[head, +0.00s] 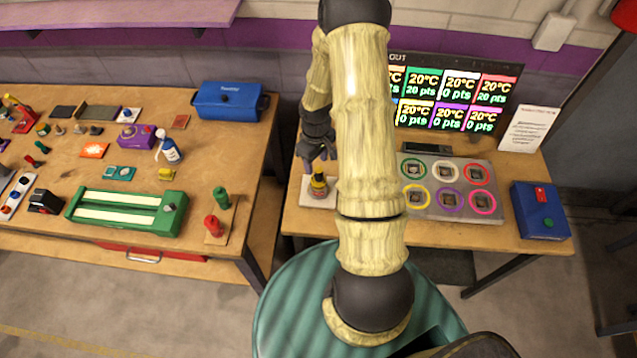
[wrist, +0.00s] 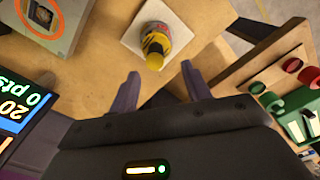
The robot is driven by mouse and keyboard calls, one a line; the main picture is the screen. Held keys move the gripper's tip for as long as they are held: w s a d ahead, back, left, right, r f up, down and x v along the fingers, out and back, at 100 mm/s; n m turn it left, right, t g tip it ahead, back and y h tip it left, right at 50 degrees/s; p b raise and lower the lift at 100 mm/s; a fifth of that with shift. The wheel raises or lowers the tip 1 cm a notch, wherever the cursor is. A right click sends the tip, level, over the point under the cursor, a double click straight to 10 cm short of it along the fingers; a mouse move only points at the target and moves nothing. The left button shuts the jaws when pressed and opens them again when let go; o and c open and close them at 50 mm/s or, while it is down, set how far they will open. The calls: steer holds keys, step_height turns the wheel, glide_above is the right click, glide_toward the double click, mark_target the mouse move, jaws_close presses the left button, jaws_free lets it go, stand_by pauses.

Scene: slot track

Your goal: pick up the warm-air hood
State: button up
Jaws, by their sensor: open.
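A small yellow piece with a dark top and a reddish label (head: 318,186) stands on a white square pad (head: 308,199) at the left of the right-hand table. It is the thing nearest my gripper; I cannot tell from its look whether it is the warm-air hood. It also shows in the wrist view (wrist: 155,44), just beyond the fingertips. My gripper (wrist: 160,71) has its two purple fingers apart with nothing between them. In the head view my gripper (head: 317,155) is just behind the yellow piece, partly hidden by my arm.
A grey panel with coloured rings (head: 447,187) lies right of my arm, with a blue box (head: 540,210) beyond it. A score screen (head: 455,95) stands behind. The left table holds a green two-lane track (head: 125,212), a blue case (head: 228,102) and several small parts.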

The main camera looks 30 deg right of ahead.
mark_target(319, 169)
steer(key=shift+f, duration=0.2)
steer(key=shift+s+d+f+p, duration=0.15)
steer(key=shift+d+f+p, duration=0.05)
steer(key=shift+f+p, duration=0.65)
steer(key=shift+d+f+p, duration=0.15)
steer(key=shift+f+p, duration=0.4)
steer(key=shift+f, duration=1.25)
steer(key=shift+c, duration=0.5)
jaws_close()
